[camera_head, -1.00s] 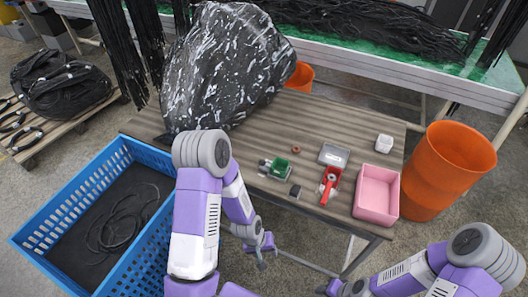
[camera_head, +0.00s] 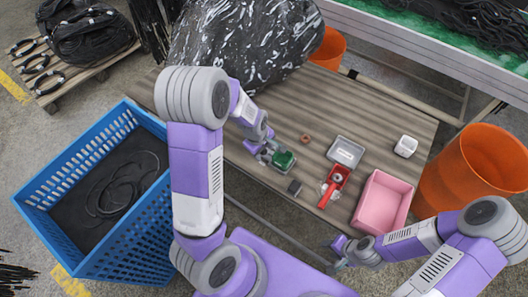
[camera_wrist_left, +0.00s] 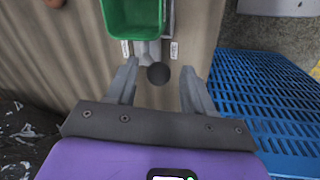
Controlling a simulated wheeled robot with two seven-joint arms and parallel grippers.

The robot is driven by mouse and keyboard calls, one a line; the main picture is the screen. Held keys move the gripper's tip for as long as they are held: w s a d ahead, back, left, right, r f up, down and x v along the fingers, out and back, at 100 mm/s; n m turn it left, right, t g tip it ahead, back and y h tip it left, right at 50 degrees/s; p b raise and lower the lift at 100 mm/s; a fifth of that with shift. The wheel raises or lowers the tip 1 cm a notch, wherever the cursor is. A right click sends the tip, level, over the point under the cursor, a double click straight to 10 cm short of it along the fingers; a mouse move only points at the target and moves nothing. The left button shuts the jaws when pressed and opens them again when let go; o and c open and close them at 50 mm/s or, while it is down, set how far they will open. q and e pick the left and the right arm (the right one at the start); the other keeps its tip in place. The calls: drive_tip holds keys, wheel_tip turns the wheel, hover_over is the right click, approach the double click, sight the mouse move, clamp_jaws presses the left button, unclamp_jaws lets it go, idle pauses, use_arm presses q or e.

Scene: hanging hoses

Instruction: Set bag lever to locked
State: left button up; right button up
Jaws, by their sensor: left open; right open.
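A small device with a green tray (camera_head: 283,158) stands near the table's front edge. In the left wrist view its green tray (camera_wrist_left: 135,15) is at the top, with a grey mechanism and a lever ending in a dark round knob (camera_wrist_left: 158,73) below it. My left gripper (camera_wrist_left: 158,92) is open; the knob shows between its fingertips, and I cannot tell whether they touch it. In the head view the left gripper (camera_head: 264,149) is beside the green tray, partly hidden by its wrist. My right gripper (camera_head: 339,260) is open and empty, below the table's front edge.
A red-handled device (camera_head: 334,184), grey tray (camera_head: 345,151), pink bin (camera_head: 382,202), white cup (camera_head: 406,146) and small dark block (camera_head: 295,187) are on the table (camera_head: 390,110). A large black bag (camera_head: 240,45) stands behind. A blue crate (camera_head: 115,255) is at left.

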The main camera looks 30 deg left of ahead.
use_arm(q)
drive_tip(key=shift+w+d+f, duration=0.1)
drive_tip(key=shift+w+f, duration=0.15)
drive_tip(key=shift+f, duration=0.6)
clamp_jaws()
